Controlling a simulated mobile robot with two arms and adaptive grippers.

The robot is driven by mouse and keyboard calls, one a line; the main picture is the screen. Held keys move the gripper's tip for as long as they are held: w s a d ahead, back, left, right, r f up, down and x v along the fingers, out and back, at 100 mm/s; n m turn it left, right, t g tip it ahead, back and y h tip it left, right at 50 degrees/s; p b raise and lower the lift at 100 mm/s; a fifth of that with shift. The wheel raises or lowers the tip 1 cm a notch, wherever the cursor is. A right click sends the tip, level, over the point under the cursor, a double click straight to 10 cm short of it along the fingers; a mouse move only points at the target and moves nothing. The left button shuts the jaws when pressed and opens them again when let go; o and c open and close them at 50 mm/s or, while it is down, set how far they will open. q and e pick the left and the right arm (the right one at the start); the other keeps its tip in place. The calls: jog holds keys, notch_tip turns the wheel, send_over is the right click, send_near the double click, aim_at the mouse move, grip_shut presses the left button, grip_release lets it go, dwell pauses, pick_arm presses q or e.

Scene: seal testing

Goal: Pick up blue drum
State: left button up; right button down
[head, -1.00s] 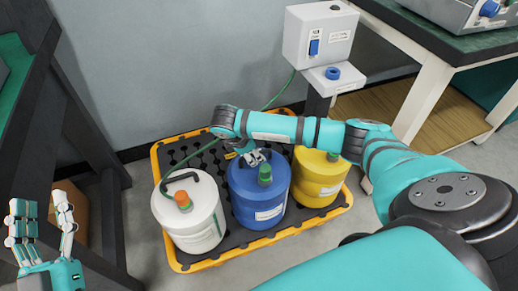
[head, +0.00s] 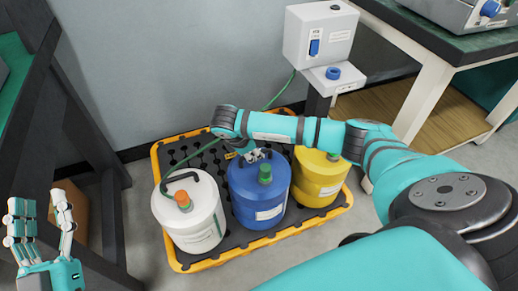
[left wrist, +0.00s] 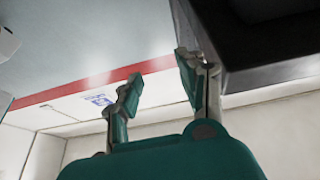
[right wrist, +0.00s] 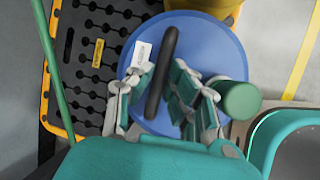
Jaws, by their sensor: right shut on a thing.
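The blue drum (head: 258,203) stands upright on a black-grated spill pallet (head: 184,263) with an orange-yellow rim, between a white drum (head: 190,228) and a yellow drum (head: 318,186). It has a green cap (head: 265,173) and a black top handle. My right gripper (head: 257,156) is at the drum's top, partly hidden by my arm in the head view. In the right wrist view its fingers close around the black handle (right wrist: 161,75) above the blue lid. My left gripper (head: 45,222) is open and empty at the lower left, away from the drums.
A grey-white box with a blue switch (head: 318,40) stands behind the pallet, with a green hose (head: 280,90) running down from it. A workbench (head: 440,35) is at the upper right. A dark frame (head: 85,140) stands at the left.

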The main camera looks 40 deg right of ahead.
aim_at(268, 166)
pick_arm(q)
jog(key=shift+w+f, duration=0.1)
pick_arm(e)
jog(key=shift+r, duration=0.25)
